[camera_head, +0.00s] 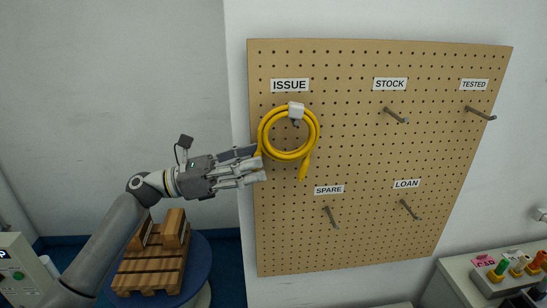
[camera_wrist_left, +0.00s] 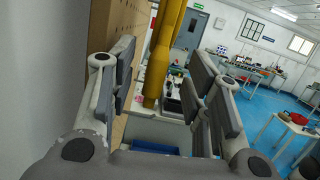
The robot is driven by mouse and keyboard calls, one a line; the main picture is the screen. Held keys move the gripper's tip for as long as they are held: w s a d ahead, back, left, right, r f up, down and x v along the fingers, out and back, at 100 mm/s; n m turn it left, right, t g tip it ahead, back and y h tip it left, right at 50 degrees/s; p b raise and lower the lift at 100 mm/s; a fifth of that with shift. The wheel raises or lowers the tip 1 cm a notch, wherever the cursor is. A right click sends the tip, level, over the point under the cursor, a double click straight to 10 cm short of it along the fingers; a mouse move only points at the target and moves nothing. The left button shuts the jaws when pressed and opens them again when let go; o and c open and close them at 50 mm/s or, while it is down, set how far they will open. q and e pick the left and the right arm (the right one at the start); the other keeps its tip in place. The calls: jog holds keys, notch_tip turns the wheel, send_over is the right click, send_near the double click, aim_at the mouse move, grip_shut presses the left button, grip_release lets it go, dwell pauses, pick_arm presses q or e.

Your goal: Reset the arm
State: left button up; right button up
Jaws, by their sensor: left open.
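A coiled yellow cable (camera_head: 313,127) hangs at the ISSUE label (camera_head: 290,85) on the pegboard (camera_head: 360,250), with a white piece (camera_head: 296,110) at its top. My left gripper (camera_head: 257,164) is open at the coil's lower left, by the board's left edge. In the left wrist view, yellow cable strands (camera_wrist_left: 160,55) run between or just beyond the spread fingers (camera_wrist_left: 165,85). I cannot tell whether the fingers touch them. My right gripper is not in view.
Bare pegs stand at STOCK (camera_head: 397,116), TESTED (camera_head: 481,113), SPARE (camera_head: 331,218) and LOAN (camera_head: 410,210). A wooden rack (camera_head: 150,270) sits on a round blue stand (camera_head: 200,265) below my left arm. A control box with coloured buttons (camera_head: 515,268) is at lower right.

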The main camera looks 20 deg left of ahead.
pick_arm(q)
jog(key=v, duration=0.6)
jog(key=s+d+f+m+g+y, duration=0.2)
jog(key=s+d+f+m+y, duration=0.25)
jog(key=f, duration=0.65)
jog(key=s+d+f+m+g+y, duration=0.1)
jog(key=s+d+f+m+y, duration=0.1)
jog(key=s+d+f+m, duration=0.45)
jog(key=s+d+f+m+g+y, duration=0.2)
jog(key=s+f+m+y, duration=0.3)
jog(key=f, duration=0.9)
jog(key=s+a+f+m+y, duration=0.5)
jog(key=s+a+m+y, duration=0.25)
jog(key=s+m, duration=0.3)
notch_tip(320, 180, down, 27)
jog(key=s+g, duration=0.1)
jog(key=s, duration=0.1)
jog(key=s+a+f+g+b, duration=0.1)
jog(key=s+a+f, duration=0.2)
jog(key=s+f, duration=1.3)
jog(key=shift+s+a+f+g+h, duration=0.25)
jog(key=shift+s+f+g+h, duration=0.1)
jog(key=shift+s, duration=0.15)
jog(key=shift+n, duration=0.25)
